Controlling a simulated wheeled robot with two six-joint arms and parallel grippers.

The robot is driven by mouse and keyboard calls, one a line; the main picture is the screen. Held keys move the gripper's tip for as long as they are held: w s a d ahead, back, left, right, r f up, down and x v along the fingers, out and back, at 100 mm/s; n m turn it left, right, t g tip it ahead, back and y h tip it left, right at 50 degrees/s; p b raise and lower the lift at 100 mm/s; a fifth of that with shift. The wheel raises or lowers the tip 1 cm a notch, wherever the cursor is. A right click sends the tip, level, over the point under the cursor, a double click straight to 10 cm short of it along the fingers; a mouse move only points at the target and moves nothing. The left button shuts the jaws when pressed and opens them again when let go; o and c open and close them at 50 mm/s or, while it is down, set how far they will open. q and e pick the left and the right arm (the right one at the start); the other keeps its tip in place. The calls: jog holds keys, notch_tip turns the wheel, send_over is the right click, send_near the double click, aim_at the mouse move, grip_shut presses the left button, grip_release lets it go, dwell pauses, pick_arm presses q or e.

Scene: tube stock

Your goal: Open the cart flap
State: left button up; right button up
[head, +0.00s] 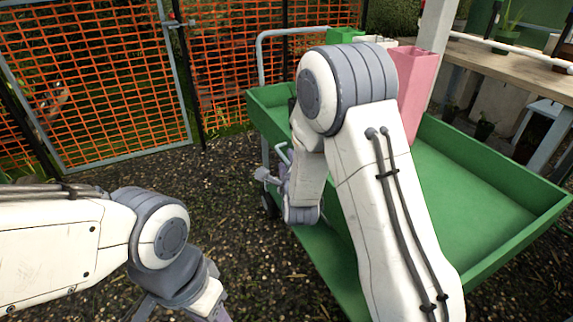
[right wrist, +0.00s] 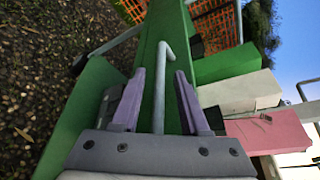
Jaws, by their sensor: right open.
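The green cart (head: 475,205) stands at the right of the head view, with a tray on top. A green panel (head: 335,262) shows lower on its left side, partly behind my right arm; it also shows in the right wrist view (right wrist: 85,115). I cannot tell whether it is the flap or a lower shelf. My right gripper (head: 279,172) is at the cart's left side. In the right wrist view its purple fingers (right wrist: 158,92) are apart, with a bent pale grey rod (right wrist: 160,85) between them, over a green wall. My left gripper (head: 183,308) is low in the head view, its fingertips cut off.
A pink box (head: 413,90), a green box (head: 345,35) and a white one (head: 375,41) stand at the cart's far end. A grey push rail (head: 290,32) rises there. An orange mesh fence (head: 100,70) is behind, a wooden bench (head: 500,65) right. Gravel between the arms is clear.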

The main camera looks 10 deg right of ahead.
jog(key=shift+w+f, duration=0.1)
jog(key=shift+w, duration=0.25)
grip_shut()
dwell(1.2)
